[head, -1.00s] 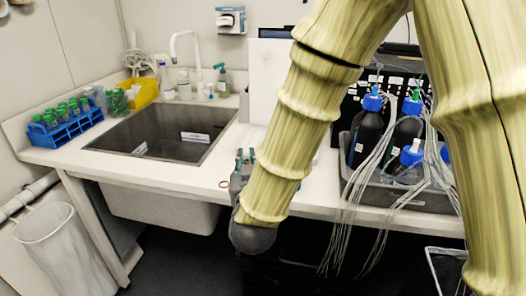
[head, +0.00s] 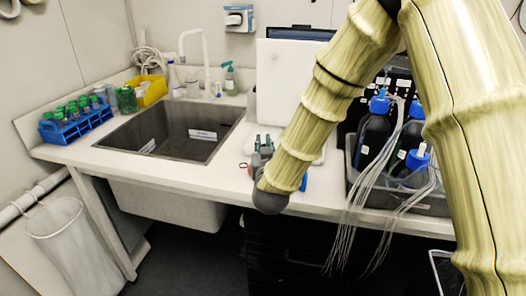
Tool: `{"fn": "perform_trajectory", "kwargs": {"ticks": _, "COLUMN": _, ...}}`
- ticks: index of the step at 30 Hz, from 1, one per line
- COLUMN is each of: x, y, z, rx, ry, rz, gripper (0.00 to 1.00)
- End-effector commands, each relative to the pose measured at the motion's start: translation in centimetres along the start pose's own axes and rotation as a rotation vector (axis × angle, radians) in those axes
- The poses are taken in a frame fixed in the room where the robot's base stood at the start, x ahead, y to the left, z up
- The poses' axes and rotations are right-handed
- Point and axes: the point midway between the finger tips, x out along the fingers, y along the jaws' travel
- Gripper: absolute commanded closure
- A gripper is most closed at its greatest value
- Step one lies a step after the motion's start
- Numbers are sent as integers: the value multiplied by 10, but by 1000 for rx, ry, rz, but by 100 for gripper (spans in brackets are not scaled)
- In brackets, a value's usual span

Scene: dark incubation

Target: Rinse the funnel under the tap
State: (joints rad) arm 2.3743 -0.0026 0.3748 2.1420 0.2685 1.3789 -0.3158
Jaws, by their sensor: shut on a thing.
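My gripper (head: 263,143) is over the front part of the counter, to the right of the sink. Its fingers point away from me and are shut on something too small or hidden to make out. I cannot pick out the funnel in this view. The white curved tap (head: 204,50) stands at the back edge of the grey sink (head: 160,139), far to the left of and beyond my gripper. I see no water running. Two small white labels show inside the sink.
A blue rack (head: 75,127) of green-capped tubes and a yellow bin (head: 153,90) stand left of and behind the sink. Bottles stand around the tap. A grey tray (head: 432,200) of tubed bottles is on the right. A small red ring (head: 243,166) lies near the counter edge.

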Motion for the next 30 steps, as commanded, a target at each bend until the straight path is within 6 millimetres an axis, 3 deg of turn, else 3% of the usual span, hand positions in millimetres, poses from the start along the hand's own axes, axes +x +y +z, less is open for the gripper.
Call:
{"fn": "perform_trajectory", "kwargs": {"ticks": 6, "x": 0, "y": 0, "z": 20, "rx": 0, "ry": -1, "rz": -1, "gripper": 100}}
{"fn": "perform_trajectory", "kwargs": {"ticks": 18, "x": 0, "y": 0, "z": 26, "rx": -1, "ry": 1, "rz": 0, "gripper": 100}}
{"fn": "perform_trajectory", "kwargs": {"ticks": 19, "x": 0, "y": 0, "z": 26, "rx": 0, "ry": 1, "rz": 0, "gripper": 85}}
{"fn": "perform_trajectory", "kwargs": {"ticks": 22, "x": 0, "y": 0, "z": 25, "rx": 0, "ry": 0, "rz": 0, "gripper": 67}}
{"fn": "perform_trajectory", "kwargs": {"ticks": 30, "x": 0, "y": 0, "z": 25, "rx": 0, "ry": 0, "rz": 0, "gripper": 66}}
